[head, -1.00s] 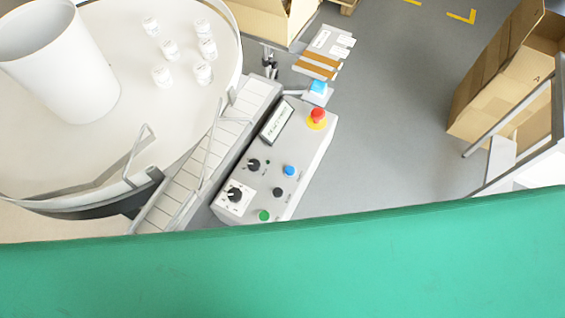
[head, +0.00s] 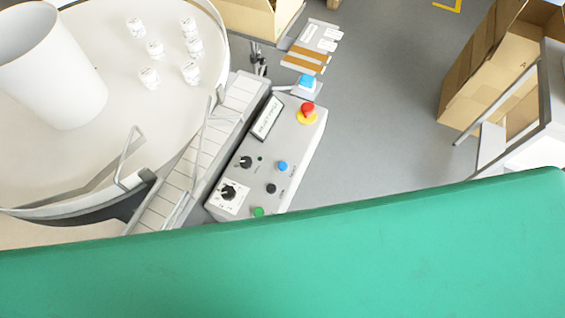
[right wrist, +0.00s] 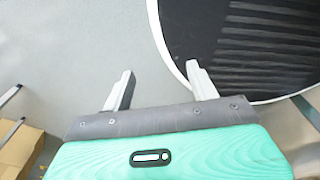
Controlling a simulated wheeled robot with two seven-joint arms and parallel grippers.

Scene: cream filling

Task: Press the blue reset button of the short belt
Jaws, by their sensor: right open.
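A grey control box (head: 300,140) stands beside a short slatted belt (head: 185,175) in the head view. On its top are a blue button (head: 282,166), a black button (head: 271,188), a green button (head: 258,211), two black knobs and a red emergency stop (head: 307,109) on yellow. A separate light-blue block or button (head: 307,82) sits just beyond the box's far end. The labels are too small to read. My right gripper (right wrist: 160,72) shows only in the right wrist view, open and empty above grey floor. The box is not in that view. My left gripper is not in view.
A round cream table (head: 110,75) with a white cylinder (head: 55,70) and several small white jars is at left. A cardboard box (head: 480,90) and a metal frame stand at right. A dark ribbed round surface (right wrist: 260,50) lies near my right gripper. Green bodywork of mine covers the front.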

